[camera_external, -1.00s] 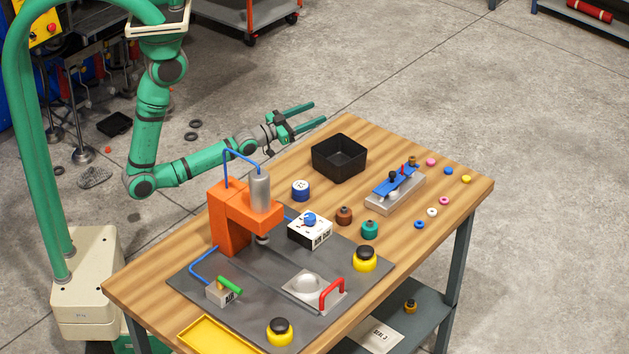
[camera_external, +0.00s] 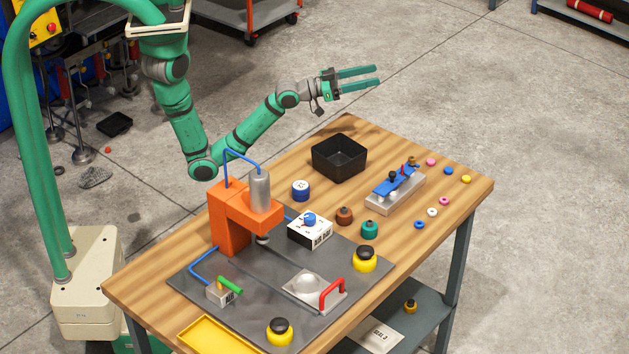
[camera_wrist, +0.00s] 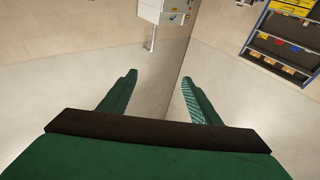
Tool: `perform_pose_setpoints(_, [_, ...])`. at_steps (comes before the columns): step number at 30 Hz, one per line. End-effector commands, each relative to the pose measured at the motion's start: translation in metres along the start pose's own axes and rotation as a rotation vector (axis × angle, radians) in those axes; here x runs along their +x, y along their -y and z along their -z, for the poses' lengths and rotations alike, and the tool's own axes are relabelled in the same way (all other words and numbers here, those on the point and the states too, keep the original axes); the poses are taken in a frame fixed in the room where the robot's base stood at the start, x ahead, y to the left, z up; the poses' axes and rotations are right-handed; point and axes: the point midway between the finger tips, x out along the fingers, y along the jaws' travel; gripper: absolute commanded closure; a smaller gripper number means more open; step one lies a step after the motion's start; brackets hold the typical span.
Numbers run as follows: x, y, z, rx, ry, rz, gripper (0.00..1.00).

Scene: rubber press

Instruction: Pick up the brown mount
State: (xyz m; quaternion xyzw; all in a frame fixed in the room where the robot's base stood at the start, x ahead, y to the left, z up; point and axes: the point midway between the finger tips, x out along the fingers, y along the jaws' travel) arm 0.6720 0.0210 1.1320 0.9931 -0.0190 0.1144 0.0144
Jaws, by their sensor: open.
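The brown mount (camera_external: 344,216) is a small round piece with a dark top. It stands upright on the wooden table, between the white box with a blue knob (camera_external: 310,231) and a teal mount (camera_external: 370,229) of similar shape. My gripper (camera_external: 377,75) is open and empty, raised above the far edge of the table, its fingers pointing right. It is well above and behind the brown mount, apart from it. In the wrist view the two green fingers (camera_wrist: 157,92) are spread with nothing between them. The brown mount is not in the wrist view.
A black bin (camera_external: 339,172) stands near the table's far edge. An orange press (camera_external: 230,225) is at the left, a grey fixture with a blue clamp (camera_external: 396,194) at the right. Several small coloured rings lie near the right edge. A blue-white round piece (camera_external: 301,185) stands behind the box.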

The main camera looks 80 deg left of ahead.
Motion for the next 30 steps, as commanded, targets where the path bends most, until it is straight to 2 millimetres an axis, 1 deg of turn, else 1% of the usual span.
perform_pose_setpoints(1, [0.001,-0.024,0.003,0.001,0.014,-0.066,0.43])
perform_pose_setpoints(2, [0.001,-0.041,0.003,0.001,0.026,-0.109,0.43])
perform_pose_setpoints(3, [-0.002,-0.062,0.001,0.001,0.046,-0.165,0.43])
perform_pose_setpoints(4, [-0.005,-0.077,-0.001,0.002,0.062,-0.207,0.43])
perform_pose_setpoints(5, [-0.008,-0.093,-0.004,0.004,0.080,-0.249,0.43])
perform_pose_setpoints(6, [-0.015,-0.113,-0.010,0.009,0.108,-0.307,0.43])
perform_pose_setpoints(8, [-0.028,-0.142,-0.020,0.018,0.153,-0.392,0.43])
perform_pose_setpoints(9, [-0.039,-0.161,-0.029,0.026,0.185,-0.449,0.43])
perform_pose_setpoints(11, [-0.058,-0.187,-0.044,0.040,0.240,-0.534,0.43])
perform_pose_setpoints(12, [-0.072,-0.202,-0.055,0.049,0.279,-0.590,0.43])
perform_pose_setpoints(14, [-0.097,-0.223,-0.073,0.063,0.340,-0.671,0.43])
perform_pose_setpoints(15, [-0.114,-0.235,-0.084,0.071,0.379,-0.720,0.43])
perform_pose_setpoints(18, [-0.154,-0.256,-0.110,0.087,0.471,-0.826,0.43])
perform_pose_setpoints(21, [-0.185,-0.267,-0.128,0.097,0.538,-0.898,0.43])
perform_pose_setpoints(22, [-0.192,-0.270,-0.132,0.098,0.553,-0.913,0.43])
perform_pose_setpoints(25, [-0.205,-0.275,-0.140,0.101,0.582,-0.945,0.43])
perform_pose_setpoints(27, [-0.206,-0.279,-0.143,0.099,0.589,-0.952,0.43])
perform_pose_setpoints(30, [-0.201,-0.288,-0.149,0.098,0.589,-0.953,0.43])
